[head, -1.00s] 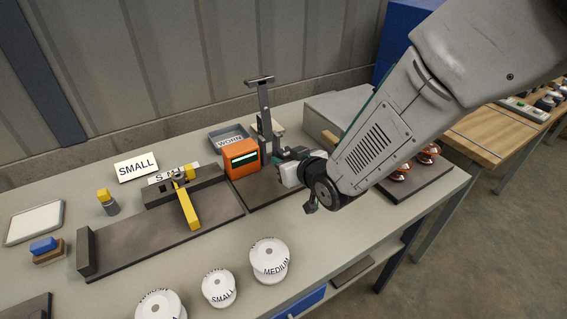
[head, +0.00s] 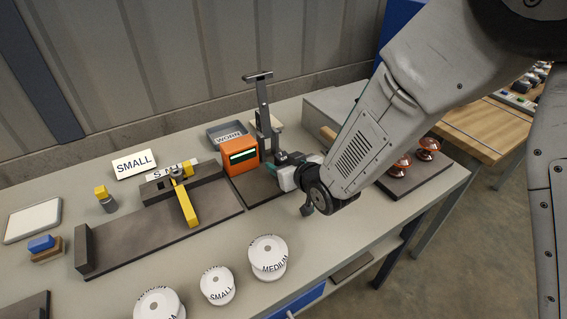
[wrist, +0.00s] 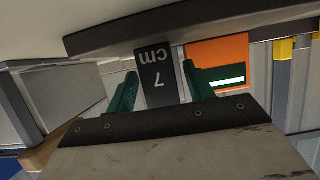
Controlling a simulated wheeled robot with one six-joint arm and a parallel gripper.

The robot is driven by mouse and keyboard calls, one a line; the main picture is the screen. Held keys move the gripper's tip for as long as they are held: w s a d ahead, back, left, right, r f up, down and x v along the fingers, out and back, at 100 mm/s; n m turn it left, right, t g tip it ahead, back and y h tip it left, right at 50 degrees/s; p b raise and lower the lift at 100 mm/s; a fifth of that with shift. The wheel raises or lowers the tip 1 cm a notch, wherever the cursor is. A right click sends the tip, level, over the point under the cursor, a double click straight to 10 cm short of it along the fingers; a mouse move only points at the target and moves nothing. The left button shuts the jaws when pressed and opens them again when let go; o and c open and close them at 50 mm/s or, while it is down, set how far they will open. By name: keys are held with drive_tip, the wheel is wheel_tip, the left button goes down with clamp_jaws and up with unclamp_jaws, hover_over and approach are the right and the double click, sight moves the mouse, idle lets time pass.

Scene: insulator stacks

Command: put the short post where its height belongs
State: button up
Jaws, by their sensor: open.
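A gap shows on the right of the block; contact on the left is hard to judge. In the head view my gripper (head: 285,175) is low beside the height gauge (head: 263,105) and its orange display box (head: 241,156); my wrist hides part of it. White spool-shaped pieces, one marked SMALL (head: 217,286) and one MEDIUM (head: 268,258), stand at the front. I cannot tell which piece is the short post.
A dark fixture (head: 160,228) with a yellow lever (head: 187,207) lies left of the gauge. A SMALL sign (head: 134,163), a WORN tray (head: 222,131) and a yellow-topped grey cylinder (head: 106,202) stand behind. Brown domed pieces (head: 401,163) are at right. Bare table lies between fixture and spools.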

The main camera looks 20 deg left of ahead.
drive_tip(key=v, duration=0.7)
drive_tip(key=shift+d+r, duration=0.2)
drive_tip(key=shift+d, duration=0.2)
drive_tip(key=d+r+m+g+h, duration=0.1)
drive_tip(key=d+r+m+h, duration=0.3)
drive_tip(key=d, duration=0.8)
drive_tip(key=d+r+m+h, duration=0.1)
drive_tip(key=d+r+h, duration=0.2)
drive_tip(key=d+r, duration=0.55)
drive_tip(key=s+d+m+g+h, duration=0.1)
drive_tip(key=s+d, duration=0.3)
drive_tip(key=d, duration=0.3)
drive_tip(key=s+d+r+m+g+h, duration=0.1)
drive_tip(key=s+d+m+g+h, duration=0.1)
drive_tip(key=s+d, duration=0.3)
drive_tip(key=shift+s+d+r, duration=0.25)
drive_tip(key=shift+s+d, duration=0.05)
drive_tip(key=shift+d, duration=0.75)
drive_tip(key=shift+o, duration=0.4)
drive_tip(key=s+d+r+m+g, duration=0.2)
drive_tip(key=s+d+g, duration=0.1)
drive_tip(key=s, duration=0.9)
drive_tip(key=shift+s+d+r+g, duration=0.25)
drive_tip(key=shift+s+d+g, duration=0.1)
drive_tip(key=shift+d, duration=0.5)
